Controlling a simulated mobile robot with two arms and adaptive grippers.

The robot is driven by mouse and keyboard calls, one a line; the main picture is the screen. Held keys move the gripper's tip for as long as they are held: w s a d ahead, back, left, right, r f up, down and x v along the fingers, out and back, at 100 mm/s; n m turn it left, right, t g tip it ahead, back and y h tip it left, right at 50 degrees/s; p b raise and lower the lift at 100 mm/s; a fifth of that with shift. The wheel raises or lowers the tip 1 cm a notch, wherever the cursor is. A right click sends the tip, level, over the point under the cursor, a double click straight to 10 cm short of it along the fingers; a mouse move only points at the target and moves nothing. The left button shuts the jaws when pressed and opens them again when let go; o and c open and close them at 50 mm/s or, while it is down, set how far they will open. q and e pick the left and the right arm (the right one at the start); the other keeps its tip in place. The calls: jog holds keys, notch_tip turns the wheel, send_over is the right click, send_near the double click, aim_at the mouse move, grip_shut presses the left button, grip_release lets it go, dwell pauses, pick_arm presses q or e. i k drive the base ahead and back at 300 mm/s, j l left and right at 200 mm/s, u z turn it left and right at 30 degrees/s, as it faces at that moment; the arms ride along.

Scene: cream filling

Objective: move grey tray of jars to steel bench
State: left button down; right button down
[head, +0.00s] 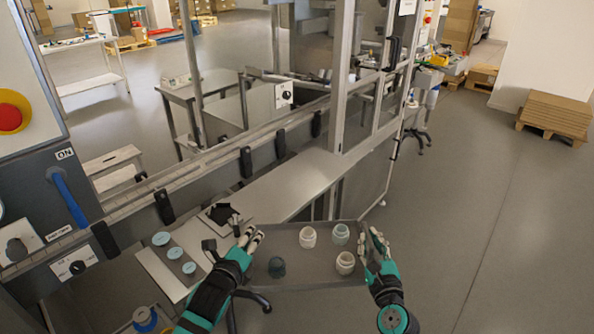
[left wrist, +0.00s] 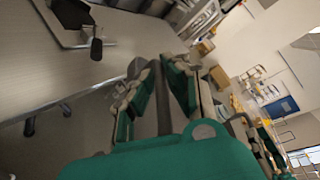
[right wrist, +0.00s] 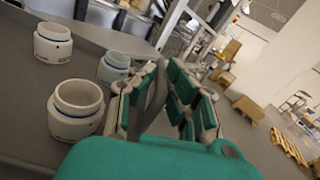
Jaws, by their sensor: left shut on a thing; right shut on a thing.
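The grey tray (head: 311,272) is held between my two hands in the head view, beside the front of the steel bench (head: 285,189). On it stand several upright jars: a white jar (head: 308,238), a pale green jar (head: 340,234), another white jar (head: 345,263) and a dark teal jar (head: 277,267). My left gripper (head: 254,239) is shut on the tray's left rim; the rim also shows between its fingers in the left wrist view (left wrist: 163,98). My right gripper (head: 376,243) is shut on the right rim. The right wrist view shows a nearby white jar (right wrist: 76,110) clear of its fingers.
A plate with round teal pieces (head: 174,253) lies on the bench's near left part, near a black star-shaped piece (head: 221,213). A machine post (head: 343,75) rises behind the bench. The bench middle is bare. Open floor (head: 470,190) lies to the right.

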aim_at(310, 183)
jog(key=i+j, duration=0.1)
jog(key=i, duration=0.6)
jog(key=i+j, duration=0.15)
jog(key=i, duration=0.5)
